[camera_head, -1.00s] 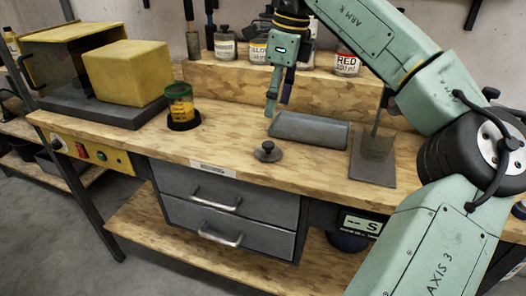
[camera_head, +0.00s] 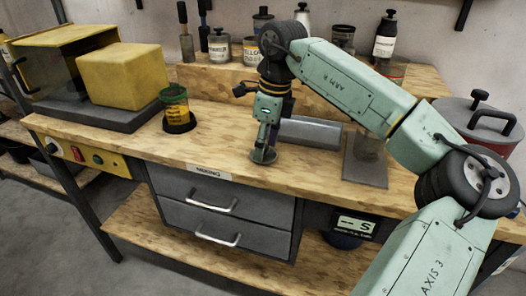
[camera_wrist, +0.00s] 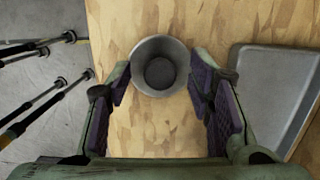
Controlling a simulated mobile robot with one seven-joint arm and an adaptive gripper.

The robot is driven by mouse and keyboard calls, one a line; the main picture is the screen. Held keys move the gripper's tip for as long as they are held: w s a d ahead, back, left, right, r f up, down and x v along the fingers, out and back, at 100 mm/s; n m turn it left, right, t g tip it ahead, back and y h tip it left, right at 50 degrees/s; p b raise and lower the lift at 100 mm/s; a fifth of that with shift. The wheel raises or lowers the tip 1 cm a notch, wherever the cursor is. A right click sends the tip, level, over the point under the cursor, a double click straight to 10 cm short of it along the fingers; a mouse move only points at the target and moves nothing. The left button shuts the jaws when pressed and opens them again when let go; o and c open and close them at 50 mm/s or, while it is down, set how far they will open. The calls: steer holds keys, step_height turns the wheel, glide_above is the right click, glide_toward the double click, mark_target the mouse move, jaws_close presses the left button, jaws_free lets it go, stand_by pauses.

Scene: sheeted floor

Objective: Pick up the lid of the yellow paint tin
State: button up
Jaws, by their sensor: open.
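A grey tray (camera_head: 310,133) lies just behind my gripper, and at right in the wrist view (camera_wrist: 275,95). A yellow block (camera_head: 123,74) sits at left. Bottles and tins line the shelf (camera_head: 215,75). A large lidded pot (camera_head: 475,122) stands at right.

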steer(key=shift+c, duration=0.5)
steer(key=c, duration=0.9)
steer(key=shift+r, duration=0.1)
steer(key=shift+r, duration=0.45)
steer(key=shift+s+r+b, duration=0.25)
steer(key=shift+r+b, duration=0.2)
steer(key=shift+r, duration=0.15)
steer(key=shift+s+r+b, duration=0.2)
steer(key=shift+r+b, duration=0.25)
steer(key=shift+r, duration=0.1)
steer(key=s+b, duration=0.1)
steer(key=s, duration=0.4)
steer(key=s+r+b, duration=0.1)
steer(key=s, duration=0.4)
steer(key=s+b, duration=0.2)
steer(key=s, duration=0.3)
steer(key=shift+a+r, duration=0.35)
